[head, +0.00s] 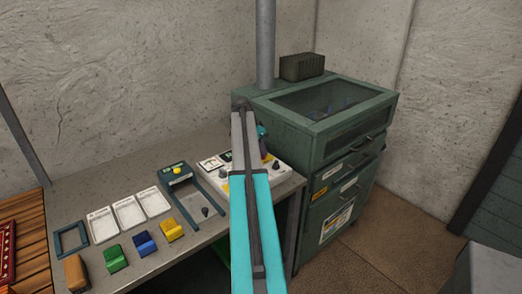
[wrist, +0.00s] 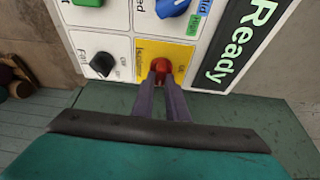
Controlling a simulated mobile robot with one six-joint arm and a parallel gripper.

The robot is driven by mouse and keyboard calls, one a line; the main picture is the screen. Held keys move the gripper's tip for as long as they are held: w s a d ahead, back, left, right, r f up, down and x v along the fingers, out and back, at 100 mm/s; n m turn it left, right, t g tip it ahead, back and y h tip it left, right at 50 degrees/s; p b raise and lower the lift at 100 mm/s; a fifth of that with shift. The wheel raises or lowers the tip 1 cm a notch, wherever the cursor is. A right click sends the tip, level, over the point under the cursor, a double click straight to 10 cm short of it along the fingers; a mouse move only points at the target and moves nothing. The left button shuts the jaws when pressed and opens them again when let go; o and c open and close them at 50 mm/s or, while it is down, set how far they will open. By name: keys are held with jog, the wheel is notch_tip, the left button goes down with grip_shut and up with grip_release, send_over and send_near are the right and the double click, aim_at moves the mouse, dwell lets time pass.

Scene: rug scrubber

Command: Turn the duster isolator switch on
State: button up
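The isolator switch is a red knob (wrist: 160,66) on a yellow square (wrist: 181,56) of a white control panel in the wrist view. Small sideways lettering beside the knob is hard to read, and its on or off position is unclear. My gripper (wrist: 162,84) has its two fingers on either side of the knob, close together and seemingly touching it.
A black knob (wrist: 102,65) is left of the red one; a blue knob (wrist: 171,7) and a "Ready" display (wrist: 239,45) are beyond. A green cabinet (head: 352,127) stands right of the bench (head: 150,259). Cards and coloured blocks lie on the bench's left.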

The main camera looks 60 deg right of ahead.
jog(key=o, duration=0.4)
jog(key=shift+f, duration=0.1)
jog(key=b+v, duration=0.2)
jog(key=v, duration=1.2)
jog(key=shift+b, duration=0.4)
